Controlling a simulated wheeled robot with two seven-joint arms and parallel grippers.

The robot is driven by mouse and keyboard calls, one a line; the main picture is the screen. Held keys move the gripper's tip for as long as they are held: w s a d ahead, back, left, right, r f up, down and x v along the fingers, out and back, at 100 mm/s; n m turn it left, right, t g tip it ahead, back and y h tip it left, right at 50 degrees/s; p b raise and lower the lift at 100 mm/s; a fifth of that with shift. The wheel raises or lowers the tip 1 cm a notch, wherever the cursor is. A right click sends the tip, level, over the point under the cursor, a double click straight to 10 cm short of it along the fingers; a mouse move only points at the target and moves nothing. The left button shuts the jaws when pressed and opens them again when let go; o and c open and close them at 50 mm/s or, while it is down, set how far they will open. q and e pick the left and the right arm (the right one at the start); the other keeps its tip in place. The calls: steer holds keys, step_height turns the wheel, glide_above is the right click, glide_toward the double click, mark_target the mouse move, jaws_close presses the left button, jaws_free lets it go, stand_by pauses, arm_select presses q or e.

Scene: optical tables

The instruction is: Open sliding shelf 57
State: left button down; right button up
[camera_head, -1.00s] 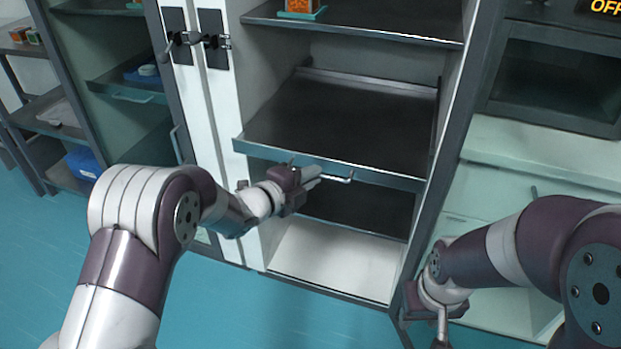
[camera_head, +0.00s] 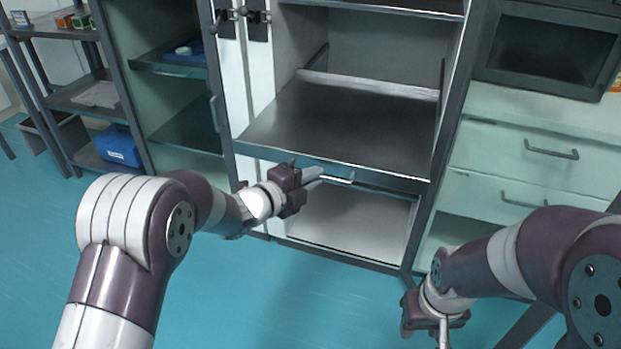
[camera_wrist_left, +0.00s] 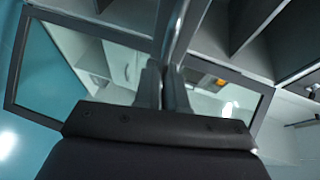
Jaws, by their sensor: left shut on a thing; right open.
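A dark sliding shelf (camera_head: 350,122) with a metal front edge is pulled partly out of the white cabinet. Its number cannot be read. My left gripper (camera_head: 314,178) is shut on the bar handle (camera_head: 342,180) at the middle of the shelf's front edge. In the left wrist view the fingers (camera_wrist_left: 163,88) are closed together on the handle bar, over the shelf. My right gripper (camera_head: 442,335) is open and empty, low at the bottom edge of the head view, apart from the cabinet; its fingertips are cut off.
A white drawer unit (camera_head: 530,155) stands to the right of the cabinet. Open cabinet doors with black latches (camera_head: 240,16) stand at left. Further left is a rack with a blue box (camera_head: 118,146). The teal floor (camera_head: 250,300) in front is clear.

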arm_select(q)
steer(key=c, duration=1.2)
jaws_free()
steer(key=p+v, duration=0.2)
steer(key=v, duration=1)
steer(key=shift+s+a, duration=0.25)
